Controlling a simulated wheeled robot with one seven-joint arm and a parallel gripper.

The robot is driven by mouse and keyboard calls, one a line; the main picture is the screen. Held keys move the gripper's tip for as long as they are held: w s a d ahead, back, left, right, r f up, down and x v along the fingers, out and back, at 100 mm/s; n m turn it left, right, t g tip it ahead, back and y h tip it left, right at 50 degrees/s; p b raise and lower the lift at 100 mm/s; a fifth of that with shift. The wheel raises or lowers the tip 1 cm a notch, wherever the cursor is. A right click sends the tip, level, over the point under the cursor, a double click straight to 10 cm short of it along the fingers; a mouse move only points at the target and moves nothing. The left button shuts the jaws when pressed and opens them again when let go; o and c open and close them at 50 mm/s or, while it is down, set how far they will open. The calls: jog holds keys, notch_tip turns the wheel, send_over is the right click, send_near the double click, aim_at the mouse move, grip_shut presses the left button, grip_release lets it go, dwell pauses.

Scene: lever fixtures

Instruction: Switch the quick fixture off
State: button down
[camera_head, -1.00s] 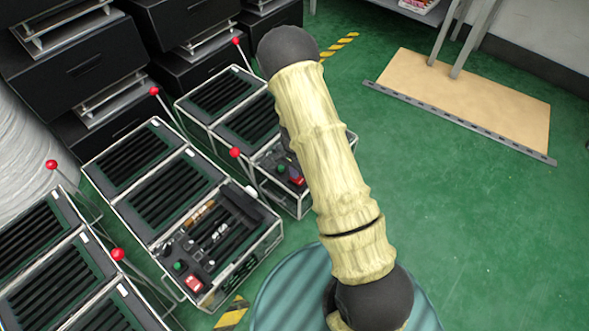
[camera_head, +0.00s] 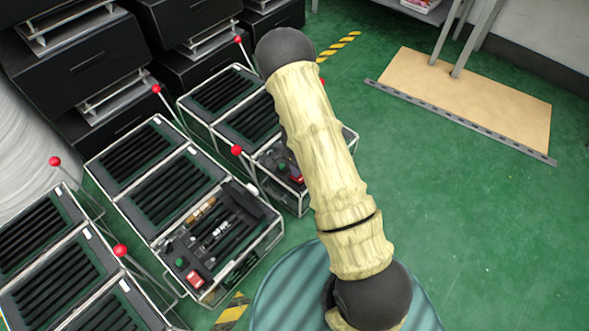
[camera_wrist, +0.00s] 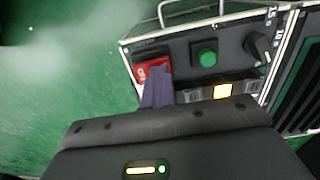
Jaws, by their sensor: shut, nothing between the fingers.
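In the wrist view, a red switch (camera_wrist: 152,72) sits at the left of a fixture's dark control panel. A round green button (camera_wrist: 207,57) is to its right. The purple-grey fingers of my gripper (camera_wrist: 158,90) are shut and empty. Their tips overlap the lower part of the red switch; I cannot tell whether they touch it. In the head view, the back fixture (camera_head: 222,95) has a panel with a red switch (camera_head: 296,174) beside my arm. My gripper is hidden in that view. No label names the quick fixture.
A second fixture (camera_head: 143,160) in front has its own red switch (camera_head: 194,279) and green button (camera_head: 180,262). Another long fixture (camera_head: 65,262) is at the lower left. Thin levers with red knobs (camera_head: 236,150) stand up beside them. Green floor (camera_head: 450,190) is open at right.

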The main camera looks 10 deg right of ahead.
jog(key=shift+s+d+r, duration=0.2)
jog(key=shift+s+d, duration=0.2)
jog(key=shift+s, duration=0.15)
jog(key=r+p, duration=0.2)
jog(key=p, duration=0.1)
jog(key=r+p, duration=0.1)
jog(key=r, duration=0.1)
jog(key=shift+w+a+p, duration=0.2)
jog(key=shift+w+p, duration=0.15)
notch_tip(320, 180, up, 10)
jog(key=w+a+p, duration=0.1)
jog(key=w+p, duration=0.1)
jog(key=p, duration=0.3)
jog(key=shift+a+f, duration=0.2)
jog(key=shift+a, duration=0.05)
